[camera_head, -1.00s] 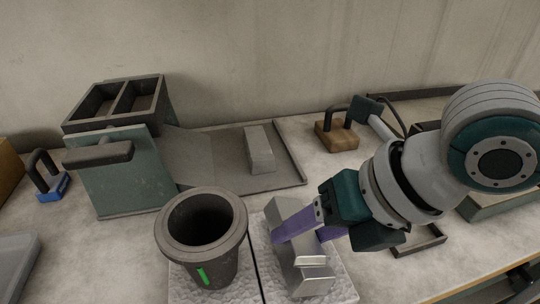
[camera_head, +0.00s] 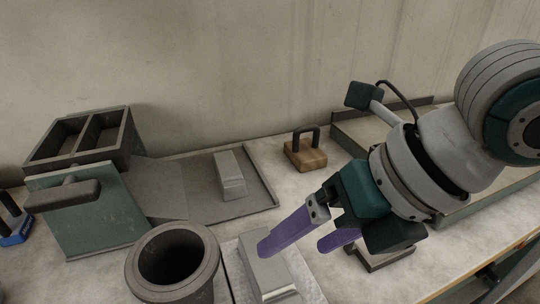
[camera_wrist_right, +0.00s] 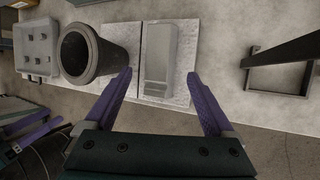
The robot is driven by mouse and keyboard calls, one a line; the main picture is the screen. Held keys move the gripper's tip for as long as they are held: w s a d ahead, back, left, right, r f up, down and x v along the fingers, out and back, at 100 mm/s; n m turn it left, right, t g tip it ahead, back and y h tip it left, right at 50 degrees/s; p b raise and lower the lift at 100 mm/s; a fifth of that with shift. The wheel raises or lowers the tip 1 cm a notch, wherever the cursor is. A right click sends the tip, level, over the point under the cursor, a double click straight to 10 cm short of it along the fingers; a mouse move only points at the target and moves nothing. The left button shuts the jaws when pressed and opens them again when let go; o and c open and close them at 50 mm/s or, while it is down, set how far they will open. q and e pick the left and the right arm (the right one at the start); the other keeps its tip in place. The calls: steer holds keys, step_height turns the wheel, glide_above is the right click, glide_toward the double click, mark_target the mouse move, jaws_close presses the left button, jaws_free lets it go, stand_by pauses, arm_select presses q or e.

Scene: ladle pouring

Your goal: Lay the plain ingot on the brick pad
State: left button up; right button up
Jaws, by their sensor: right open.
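A grey ingot (camera_head: 267,272) lies on a pale, rough-topped pad (camera_head: 312,292), which I take for the brick pad. In the right wrist view the ingot (camera_wrist_right: 159,52) rests lengthwise on the pad (camera_wrist_right: 182,88). My right gripper (camera_head: 292,248) is open and empty, its purple fingers apart above the near side of the ingot. A second grey ingot (camera_head: 229,172) lies on the dark flat tray (camera_head: 262,188) at the back. I see no mark telling which is plain. Purple fingers of my left gripper (camera_wrist_right: 28,124) show at the lower left of the right wrist view.
A dark crucible (camera_head: 174,258) stands left of the ingot on a similar pale pad. A green stand with a twin-cell dark mould (camera_head: 80,138) is at the left. A wooden block with a handle (camera_head: 305,154) stands behind. A dark frame (camera_head: 385,258) lies right of the pad.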

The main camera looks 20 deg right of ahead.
steer(key=v, duration=0.6)
steer(key=s+a+f+m, duration=0.1)
steer(key=s+a+m, duration=0.1)
steer(key=a+m, duration=0.5)
steer(key=s+d+f+m+h, duration=0.2)
steer(key=s+d+m, duration=0.3)
steer(key=m, duration=0.8)
steer(key=s+d+f+m+h, duration=0.2)
steer(key=s+d+f+m, duration=0.2)
steer(key=m, duration=0.9)
steer(key=shift+s+d+m+g+p, duration=0.3)
steer(key=shift+s+d+g, duration=0.15)
steer(key=shift+d, duration=0.4)
